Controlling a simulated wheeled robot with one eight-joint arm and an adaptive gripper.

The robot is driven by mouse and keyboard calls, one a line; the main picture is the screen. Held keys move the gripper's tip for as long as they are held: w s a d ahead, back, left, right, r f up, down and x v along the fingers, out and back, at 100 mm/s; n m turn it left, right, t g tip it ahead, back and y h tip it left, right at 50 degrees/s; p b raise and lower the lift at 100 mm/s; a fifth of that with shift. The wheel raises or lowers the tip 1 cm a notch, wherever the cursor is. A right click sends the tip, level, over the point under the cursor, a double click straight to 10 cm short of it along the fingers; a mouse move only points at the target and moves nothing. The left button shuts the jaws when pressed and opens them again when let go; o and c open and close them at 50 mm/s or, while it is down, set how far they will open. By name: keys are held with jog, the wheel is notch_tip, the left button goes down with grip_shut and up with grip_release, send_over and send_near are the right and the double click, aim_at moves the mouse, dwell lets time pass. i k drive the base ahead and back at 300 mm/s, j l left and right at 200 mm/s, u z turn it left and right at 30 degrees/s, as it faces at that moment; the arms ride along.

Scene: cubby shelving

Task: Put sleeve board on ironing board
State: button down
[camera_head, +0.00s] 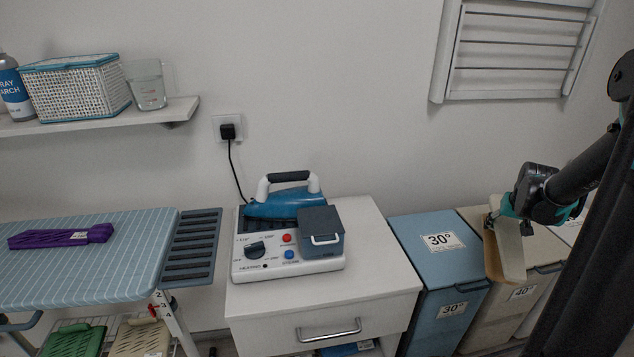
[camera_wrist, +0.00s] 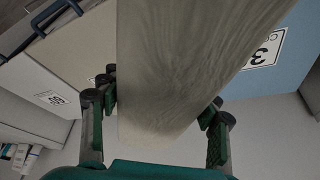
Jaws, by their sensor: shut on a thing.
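My gripper (camera_head: 498,212) is at the right in the head view, above the laundry bins. It is shut on the sleeve board (camera_head: 508,258), a beige padded board that hangs tilted down from it. In the wrist view the sleeve board (camera_wrist: 165,60) runs between the two fingers of my gripper (camera_wrist: 162,100), with its rounded end nearest the camera.
A steam iron (camera_head: 280,205) stands on a white cabinet (camera_head: 370,275) between the ironing board and the blue bin (camera_head: 430,255). A purple folded item (camera_head: 60,236) lies on the ironing board. A shelf (camera_head: 100,120) with a basket hangs above; the board's front right is bare.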

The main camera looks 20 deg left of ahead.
aim_at(26, 279)
jog(key=k+j+z, duration=0.1)
jog(key=z, duration=1.45)
jog(key=k+z, duration=0.15)
jog(key=k, duration=4.05)
jog(key=k+u, duration=0.4)
jog(key=k+j+u, duration=0.25)
jog(key=u, duration=0.15)
jog(key=k, duration=0.15)
